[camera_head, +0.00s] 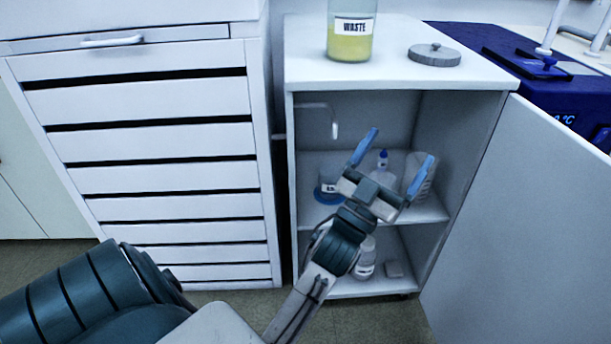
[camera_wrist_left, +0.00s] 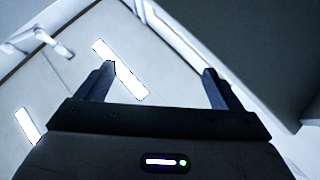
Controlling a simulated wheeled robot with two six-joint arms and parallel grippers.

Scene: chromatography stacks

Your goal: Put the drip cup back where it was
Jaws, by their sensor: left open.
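My left gripper (camera_head: 398,152) is open and empty, in front of the open white cabinet (camera_head: 292,150). Its fingers point up and toward the middle shelf. In the left wrist view, its two dark fingers (camera_wrist_left: 158,80) stand wide apart with nothing between them. A small clear vessel with a blue base and a label (camera_head: 328,190) stands on the middle shelf, left of the gripper and below the hooked spout (camera_head: 334,128). It may be the drip cup, but I cannot tell for sure. My right gripper is not in view.
A blue-capped bottle (camera_head: 383,172) and a pale container (camera_head: 419,178) stand behind the gripper. A bottle (camera_head: 366,262) stands lower. The waste bottle (camera_head: 351,35) and a grey lid (camera_head: 434,55) sit on top. The cabinet door (camera_head: 520,220) stands open at right.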

